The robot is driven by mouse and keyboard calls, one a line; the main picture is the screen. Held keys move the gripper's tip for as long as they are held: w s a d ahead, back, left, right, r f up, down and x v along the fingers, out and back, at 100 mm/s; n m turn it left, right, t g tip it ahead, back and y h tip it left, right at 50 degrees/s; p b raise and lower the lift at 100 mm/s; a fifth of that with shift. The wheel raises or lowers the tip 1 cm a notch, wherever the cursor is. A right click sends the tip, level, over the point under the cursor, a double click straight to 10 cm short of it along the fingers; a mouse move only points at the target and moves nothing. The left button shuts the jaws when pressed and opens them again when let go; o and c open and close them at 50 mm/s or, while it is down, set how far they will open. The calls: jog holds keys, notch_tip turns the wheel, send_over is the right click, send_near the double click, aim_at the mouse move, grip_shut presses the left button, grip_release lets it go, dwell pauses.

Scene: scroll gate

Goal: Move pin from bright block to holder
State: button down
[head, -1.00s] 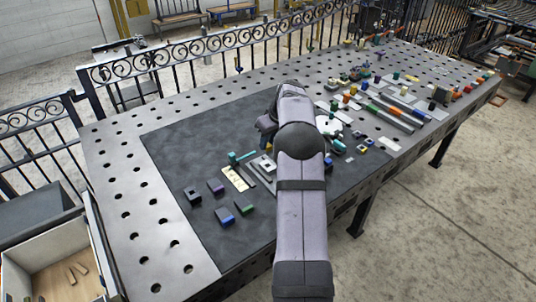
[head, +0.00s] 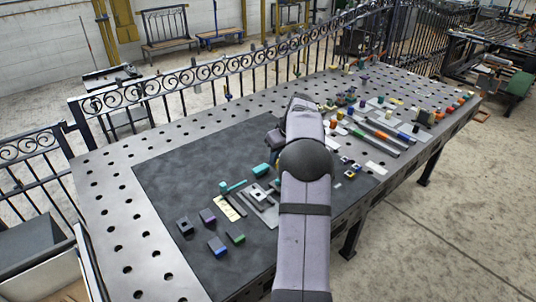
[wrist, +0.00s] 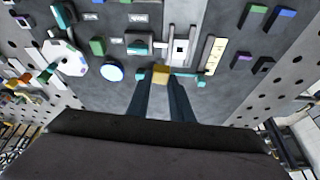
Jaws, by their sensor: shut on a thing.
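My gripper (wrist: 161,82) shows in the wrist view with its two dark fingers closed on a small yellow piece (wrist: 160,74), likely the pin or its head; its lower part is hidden. A teal bar (wrist: 183,75) with a teal end block (wrist: 201,83) lies just to its right; I cannot tell whether they touch. I cannot tell which piece is the bright block or the holder. In the head view my arm hides the fingertips.
A white marked strip (wrist: 214,55), a purple block (wrist: 242,61) and a black block (wrist: 262,65) lie to the right. A blue disc (wrist: 112,73) and a white plate (wrist: 68,58) lie left. The dark mat (head: 170,165) has bare room at its far left.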

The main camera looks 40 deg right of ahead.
jog(key=s+d+f+m+h+p, duration=0.1)
jog(key=s+d+f+m+p, duration=0.1)
jog(key=s+f+m, duration=0.2)
jog(key=shift+s+d+f+m+h, duration=0.15)
jog(key=shift+s+f+m+h, duration=0.25)
jog(key=shift+s+f, duration=1.4)
jog(key=shift+w+f, duration=0.15)
jog(key=shift+f, duration=0.1)
jog(key=shift+f+b, duration=1.1)
jog(key=shift+f, duration=0.85)
jog(key=shift+b, duration=0.4)
jog(key=shift+f+b, duration=1.6)
jog(key=shift+f, duration=0.25)
dwell(0.6)
